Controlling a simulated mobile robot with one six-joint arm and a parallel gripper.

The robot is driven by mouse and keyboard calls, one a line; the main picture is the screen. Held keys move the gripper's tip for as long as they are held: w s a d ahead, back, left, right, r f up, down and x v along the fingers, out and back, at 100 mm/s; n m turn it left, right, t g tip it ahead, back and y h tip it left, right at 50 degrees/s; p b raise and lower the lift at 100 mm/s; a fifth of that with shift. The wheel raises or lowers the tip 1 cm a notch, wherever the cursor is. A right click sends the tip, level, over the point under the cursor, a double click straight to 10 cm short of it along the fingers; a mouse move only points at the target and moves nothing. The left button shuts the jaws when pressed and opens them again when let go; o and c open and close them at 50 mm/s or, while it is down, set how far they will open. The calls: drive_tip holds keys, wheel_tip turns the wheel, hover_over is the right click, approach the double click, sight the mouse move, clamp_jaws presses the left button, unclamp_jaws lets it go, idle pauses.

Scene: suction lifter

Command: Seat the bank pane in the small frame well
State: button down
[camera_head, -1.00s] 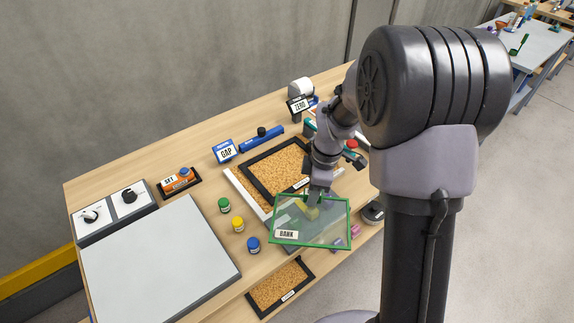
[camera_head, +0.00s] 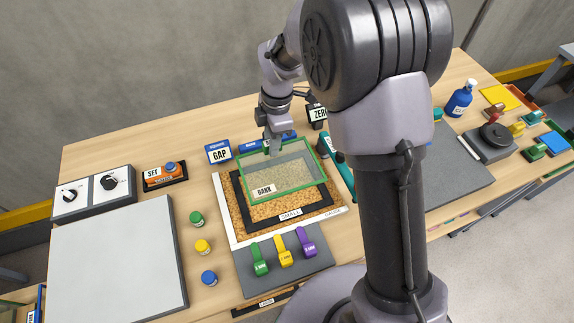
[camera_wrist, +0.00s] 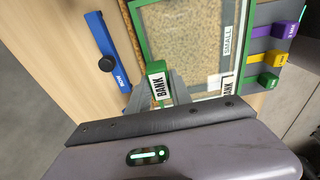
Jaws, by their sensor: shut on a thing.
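The bank pane (camera_head: 293,176) is a clear sheet with a green border and a BANK label. It is roughly level over the small frame (camera_head: 242,205), a black frame with a cork-coloured floor, and sits offset toward its far side. The gap in height between them is hard to judge. My gripper (camera_head: 275,152) is at the pane's far edge. In the wrist view my gripper (camera_wrist: 158,98) is shut on the pane's green BANK tab (camera_wrist: 156,68). The frame's SMALL label (camera_wrist: 228,40) shows there. The far part of the well is seen only through the pane.
Green (camera_head: 260,262), yellow (camera_head: 284,252) and purple (camera_head: 305,243) tools lie on a grey mat in front. A blue GAP sign (camera_head: 219,152) and blue bar stand behind; a teal tool (camera_head: 337,172) is close at right.

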sight(272, 164)
drive_tip(key=f+b, duration=0.1)
drive_tip(key=f, duration=0.5)
drive_tip(key=f+b, duration=0.1)
drive_tip(key=f, duration=0.2)
drive_tip(key=shift+s+a+b, duration=0.2)
drive_tip(key=shift+s+b, duration=0.05)
drive_tip(key=shift+b, duration=0.1)
drive_tip(key=shift+f, duration=0.1)
drive_tip(key=shift+f, duration=0.15)
drive_tip(key=c, duration=1.2)
unclamp_jaws()
drive_tip(key=shift+o, duration=0.2)
